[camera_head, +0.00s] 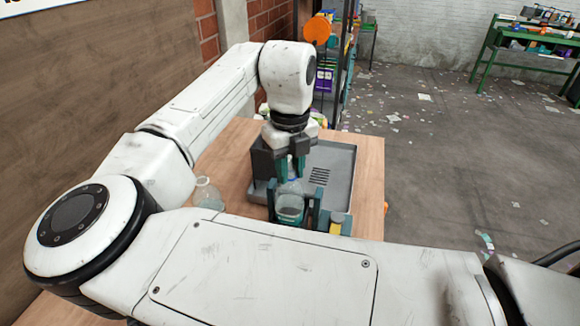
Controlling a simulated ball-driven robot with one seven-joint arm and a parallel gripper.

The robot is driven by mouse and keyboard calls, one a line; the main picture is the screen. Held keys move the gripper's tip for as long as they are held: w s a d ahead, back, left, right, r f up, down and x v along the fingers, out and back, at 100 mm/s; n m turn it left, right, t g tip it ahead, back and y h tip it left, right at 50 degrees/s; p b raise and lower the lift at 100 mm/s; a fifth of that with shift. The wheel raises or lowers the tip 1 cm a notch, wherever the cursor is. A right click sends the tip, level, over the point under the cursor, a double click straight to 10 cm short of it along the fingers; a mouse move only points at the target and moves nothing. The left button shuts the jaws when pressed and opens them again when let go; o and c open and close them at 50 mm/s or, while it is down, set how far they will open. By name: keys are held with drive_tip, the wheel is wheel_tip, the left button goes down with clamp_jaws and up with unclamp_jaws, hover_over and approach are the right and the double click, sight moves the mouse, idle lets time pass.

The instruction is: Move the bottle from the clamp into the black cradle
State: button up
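A clear bottle (290,203) with a bluish upper part stands between the blue-grey jaws of the clamp (317,208), at the front of the grey tray. My gripper (292,177) points down right above it, with its teal fingertips on either side of the bottle's top. I cannot tell whether the fingers touch it. A dark box-like part (262,162), which may be the black cradle, stands at the tray's left, partly hidden by my gripper. My arm hides the lower front of the clamp area.
The grey tray (338,165) with slots lies on a wooden table (368,180). Another clear bottle (207,194) stands on the table at left. A yellow-and-grey piece (337,222) is right of the clamp. Shelving (328,75) stands behind.

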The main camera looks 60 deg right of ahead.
drive_tip(key=o, duration=0.5)
wheel_tip(320, 180, up, 11)
drive_tip(key=shift+b, duration=0.3)
drive_tip(key=shift+f, duration=0.1)
